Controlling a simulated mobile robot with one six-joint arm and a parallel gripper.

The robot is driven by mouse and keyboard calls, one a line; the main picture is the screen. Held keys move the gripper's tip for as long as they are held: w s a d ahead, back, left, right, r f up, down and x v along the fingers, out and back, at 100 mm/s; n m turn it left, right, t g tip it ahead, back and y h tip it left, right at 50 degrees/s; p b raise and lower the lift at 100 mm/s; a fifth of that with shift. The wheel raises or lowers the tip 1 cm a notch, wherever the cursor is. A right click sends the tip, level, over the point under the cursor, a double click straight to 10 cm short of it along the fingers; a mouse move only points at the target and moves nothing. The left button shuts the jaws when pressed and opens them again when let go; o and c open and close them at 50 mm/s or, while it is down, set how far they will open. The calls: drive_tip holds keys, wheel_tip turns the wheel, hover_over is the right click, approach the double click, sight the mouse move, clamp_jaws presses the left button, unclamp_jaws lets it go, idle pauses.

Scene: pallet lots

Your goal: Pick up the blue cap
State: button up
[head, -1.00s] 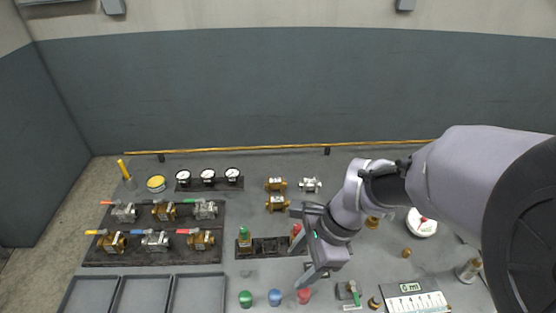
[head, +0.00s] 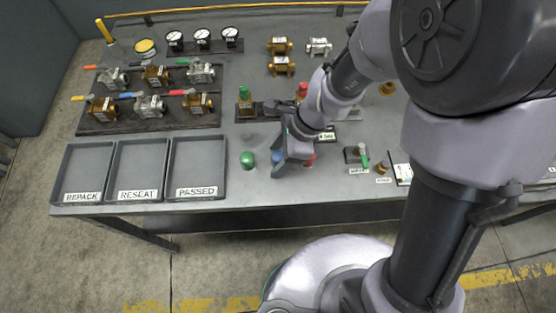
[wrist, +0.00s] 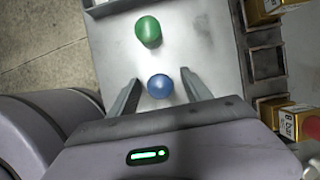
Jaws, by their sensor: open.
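The blue cap (wrist: 160,86) stands on the grey table, between the two fingers of my gripper (wrist: 160,92) in the wrist view. The fingers are apart, with a gap on each side of the cap. In the head view the blue cap (head: 277,157) is mostly hidden behind my gripper (head: 286,165). A green cap (head: 248,160) stands just left of it and also shows in the wrist view (wrist: 148,31). A red cap (head: 309,159) is partly hidden on the right.
Trays labelled REPACK (head: 81,196), RESEAT (head: 138,194) and PASSED (head: 196,192) lie at the front left. A dark rack (head: 263,110) with a green-topped valve (head: 244,108) stands behind the caps.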

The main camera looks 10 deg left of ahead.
drive_tip(key=shift+r, duration=0.1)
drive_tip(key=shift+c, duration=0.3)
clamp_jaws()
drive_tip(key=shift+r, duration=0.1)
